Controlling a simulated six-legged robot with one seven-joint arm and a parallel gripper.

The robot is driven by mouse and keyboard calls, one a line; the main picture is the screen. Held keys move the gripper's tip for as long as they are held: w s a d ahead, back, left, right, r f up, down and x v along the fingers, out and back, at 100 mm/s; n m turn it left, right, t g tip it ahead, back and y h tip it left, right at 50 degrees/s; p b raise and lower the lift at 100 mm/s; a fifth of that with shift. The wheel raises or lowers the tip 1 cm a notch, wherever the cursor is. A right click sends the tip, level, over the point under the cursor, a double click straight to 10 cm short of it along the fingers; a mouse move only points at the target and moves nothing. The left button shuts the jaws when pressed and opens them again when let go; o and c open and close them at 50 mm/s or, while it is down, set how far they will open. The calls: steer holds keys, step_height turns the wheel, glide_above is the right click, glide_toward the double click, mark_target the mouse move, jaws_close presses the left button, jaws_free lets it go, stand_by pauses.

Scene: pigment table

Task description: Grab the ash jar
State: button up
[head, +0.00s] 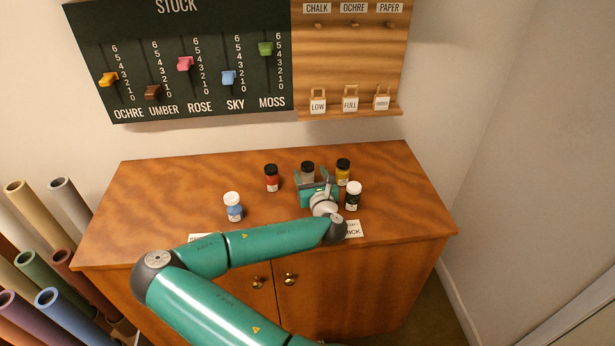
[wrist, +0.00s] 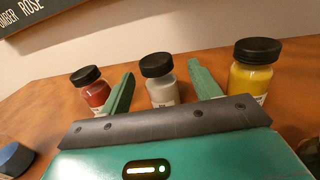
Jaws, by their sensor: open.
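The ash jar is the grey jar with a black lid (head: 307,169). It stands upright on the cabinet top and shows in the middle of the wrist view (wrist: 161,92). My gripper (head: 318,187) is open, low over the cabinet top. In the wrist view its two green fingers (wrist: 161,80) point toward the grey jar, one on each side of it. The jar's foot is partly hidden by the gripper body. I cannot tell how deep the jar sits between the fingers, and no contact shows.
A red jar (head: 272,179) stands left of the grey one, a yellow jar (head: 343,173) close on the right. A dark jar with a white lid (head: 353,196) stands right beside my gripper. A blue jar (head: 234,208) is farther left. The cabinet top's (head: 150,205) left side is clear.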

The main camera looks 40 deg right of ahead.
mark_target(306, 164)
steer(key=x, duration=0.5)
steer(key=shift+w+a+r, duration=0.1)
steer(key=shift+a+r, duration=0.05)
steer(key=shift+c, duration=0.2)
steer(key=c, duration=1.1)
